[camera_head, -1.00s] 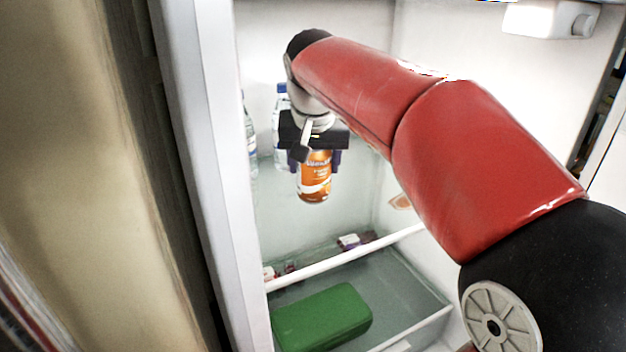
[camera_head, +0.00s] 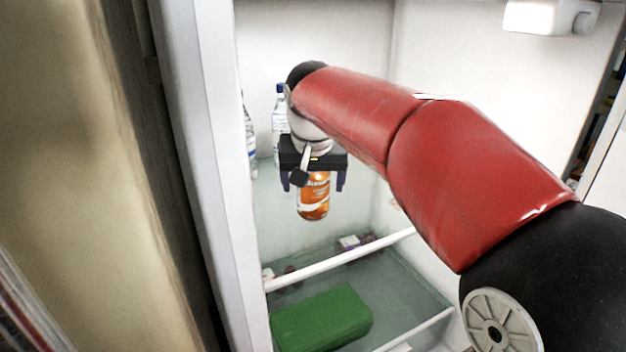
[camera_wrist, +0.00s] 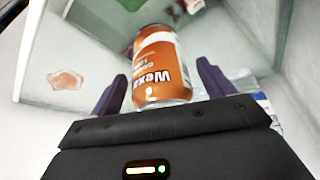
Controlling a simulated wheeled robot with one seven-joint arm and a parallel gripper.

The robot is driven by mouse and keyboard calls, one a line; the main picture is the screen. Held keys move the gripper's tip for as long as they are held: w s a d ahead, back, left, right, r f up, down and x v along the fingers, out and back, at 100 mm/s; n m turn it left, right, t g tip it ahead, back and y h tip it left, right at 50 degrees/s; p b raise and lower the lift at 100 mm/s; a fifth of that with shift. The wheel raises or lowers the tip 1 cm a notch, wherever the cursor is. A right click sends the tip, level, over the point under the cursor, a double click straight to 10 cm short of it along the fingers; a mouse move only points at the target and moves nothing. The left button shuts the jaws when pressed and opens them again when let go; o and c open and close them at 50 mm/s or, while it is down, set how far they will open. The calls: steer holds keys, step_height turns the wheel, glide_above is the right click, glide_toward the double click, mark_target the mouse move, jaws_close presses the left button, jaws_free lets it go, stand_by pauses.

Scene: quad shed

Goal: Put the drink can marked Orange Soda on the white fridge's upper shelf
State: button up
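The orange drink can (camera_head: 313,197) is upright on or just above the fridge's glass upper shelf (camera_head: 275,215); exact contact at its base is hard to see. Its label is only partly readable, and the words Orange Soda are not clear. My gripper (camera_head: 314,184) points down over the can with its fingers spread, one on each side. In the wrist view, the can (camera_wrist: 162,68) sits between the two purple fingers (camera_wrist: 160,88), with a gap on both sides. The white fridge (camera_head: 318,35) is open, and my arm hides part of its interior.
Clear bottles (camera_head: 279,125) stand behind and left of the can. The shelf's white front bar (camera_head: 340,262) crosses below. A green box (camera_head: 320,318) and small packages (camera_head: 349,242) lie lower down. The fridge's left side wall (camera_head: 205,150) is close.

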steer(key=shift+r, duration=0.3)
steer(key=p+v, duration=0.1)
steer(key=v, duration=0.6)
steer(key=s+d+f, duration=0.5)
steer(key=s+f, duration=0.3)
steer(key=s, duration=0.3)
steer(key=s+d+f+t, duration=0.1)
steer(key=s+d+f, duration=0.5)
steer(key=s, duration=0.5)
step_height(320, 180, down, 3)
steer(key=shift+r+n, duration=0.15)
steer(key=shift+n, duration=0.25)
